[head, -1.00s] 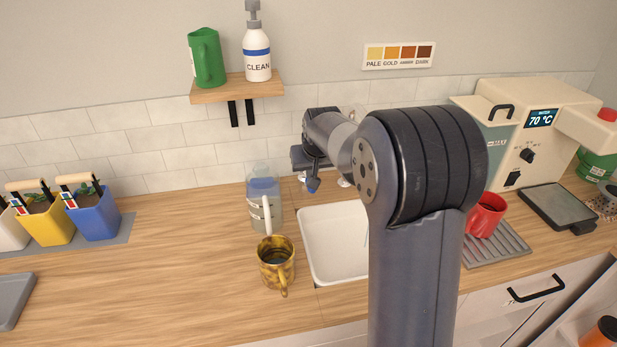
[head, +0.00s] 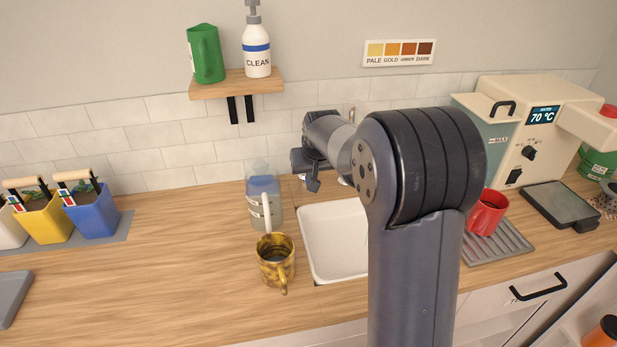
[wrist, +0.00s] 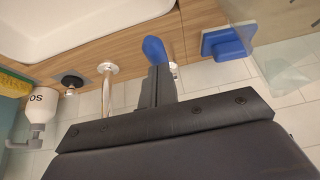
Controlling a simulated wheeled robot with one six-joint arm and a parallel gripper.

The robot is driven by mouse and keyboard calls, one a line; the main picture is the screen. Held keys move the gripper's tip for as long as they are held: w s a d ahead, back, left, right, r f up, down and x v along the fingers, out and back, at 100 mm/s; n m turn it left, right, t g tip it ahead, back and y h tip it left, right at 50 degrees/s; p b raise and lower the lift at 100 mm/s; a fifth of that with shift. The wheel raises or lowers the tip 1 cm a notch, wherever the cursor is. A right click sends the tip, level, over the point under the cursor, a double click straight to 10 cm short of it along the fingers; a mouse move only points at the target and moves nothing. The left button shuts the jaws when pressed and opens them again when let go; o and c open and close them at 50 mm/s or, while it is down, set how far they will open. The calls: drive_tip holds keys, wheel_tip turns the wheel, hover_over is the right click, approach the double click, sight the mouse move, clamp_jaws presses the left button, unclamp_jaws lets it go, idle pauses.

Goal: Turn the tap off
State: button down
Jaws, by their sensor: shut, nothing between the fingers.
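In the wrist view a blue tap handle (wrist: 155,50) shows just beyond the tips of my gripper (wrist: 158,88). The shut, empty fingers overlap its lower part, and I cannot tell if they touch it. The chrome tap pipe (wrist: 106,78) stands left of the fingers. In the head view my gripper (head: 313,184) is above the back left corner of the white sink (head: 332,240), and most of the tap is hidden behind my arm. The sink also shows in the wrist view (wrist: 70,22). No water stream is visible, though my arm hides part of the basin.
A red mug (head: 487,212) sits on a drain rack (head: 505,245) at right. A shelf (head: 237,84) hangs above. The wrist view shows a blue block (wrist: 227,45) near the handle.

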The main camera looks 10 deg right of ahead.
drive_tip(key=shift+f, duration=0.4)
drive_tip(key=shift+r+p, duration=2.6)
drive_tip(key=shift+r, duration=1)
